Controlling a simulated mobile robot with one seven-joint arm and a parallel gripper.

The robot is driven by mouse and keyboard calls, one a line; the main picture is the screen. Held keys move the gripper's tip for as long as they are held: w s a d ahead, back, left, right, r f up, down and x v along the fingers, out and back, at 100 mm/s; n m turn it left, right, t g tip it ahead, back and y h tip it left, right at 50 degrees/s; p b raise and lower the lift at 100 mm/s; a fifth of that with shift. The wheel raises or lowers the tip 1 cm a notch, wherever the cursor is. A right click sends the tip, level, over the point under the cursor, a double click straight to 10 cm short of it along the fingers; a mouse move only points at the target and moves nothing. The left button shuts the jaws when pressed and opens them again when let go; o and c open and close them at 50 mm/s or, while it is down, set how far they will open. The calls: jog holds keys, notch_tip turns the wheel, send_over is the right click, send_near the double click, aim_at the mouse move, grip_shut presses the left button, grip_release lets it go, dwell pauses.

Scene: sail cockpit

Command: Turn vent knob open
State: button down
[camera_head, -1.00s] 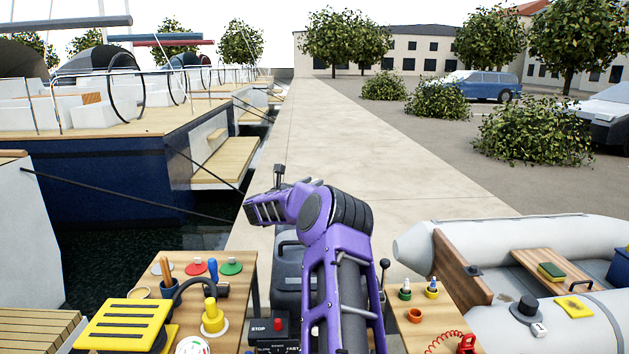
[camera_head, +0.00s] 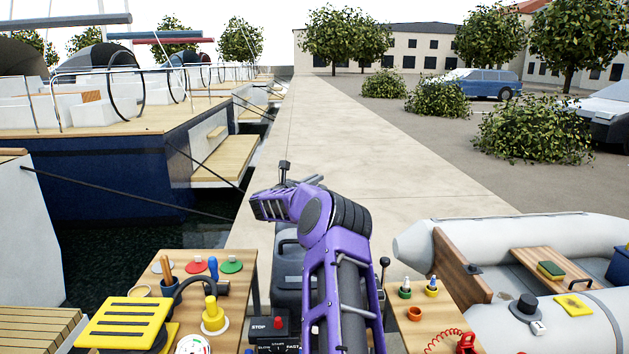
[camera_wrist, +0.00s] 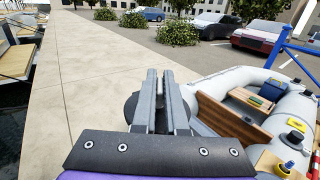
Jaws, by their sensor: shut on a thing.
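My gripper (camera_wrist: 160,76) shows in the wrist view with its two grey fingers close together, a narrow gap between them. A dark rounded thing (camera_wrist: 131,107) shows on both sides of the fingers. It may be the vent knob, but its shape is mostly hidden and I cannot tell for sure. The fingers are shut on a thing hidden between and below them. In the head view a dark grey tank-like body (camera_head: 286,262) stands behind my purple arm, which covers much of it. No vent marking is readable.
A table (camera_head: 247,265) with a yellow case (camera_head: 122,322) and small coloured parts is at left. A red STOP button box (camera_head: 270,328) is near my arm. A small table (camera_head: 400,325) and a grey dinghy (camera_head: 480,236) are at right. The quay beyond is clear.

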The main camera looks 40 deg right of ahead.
jog(key=shift+f+t+b, duration=0.2)
jog(key=shift+t+b, duration=0.1)
jog(key=shift+b, duration=0.5)
jog(key=shift+n+t+b, duration=0.3)
jog(key=shift+n+b, duration=0.1)
jog(key=shift+b, duration=0.15)
jog(key=shift+s+n+t+y+b, duration=0.1)
jog(key=shift+n+t+y+b, duration=0.55)
jog(key=shift+t+b, duration=0.45)
jog(key=shift+r+n+t+y+b, duration=0.1)
jog(key=shift+n+t+y+b, duration=0.3)
jog(key=shift+n+t, duration=0.5)
jog(key=shift+n+t+y, duration=1.65)
jog(key=shift+t+y, duration=0.2)
jog(key=shift+t, duration=0.35)
jog(key=shift+r, duration=0.1)
jog(key=c, duration=1)
grip_release()
jog(key=shift+o, duration=0.2)
jog(key=shift+a, duration=0.1)
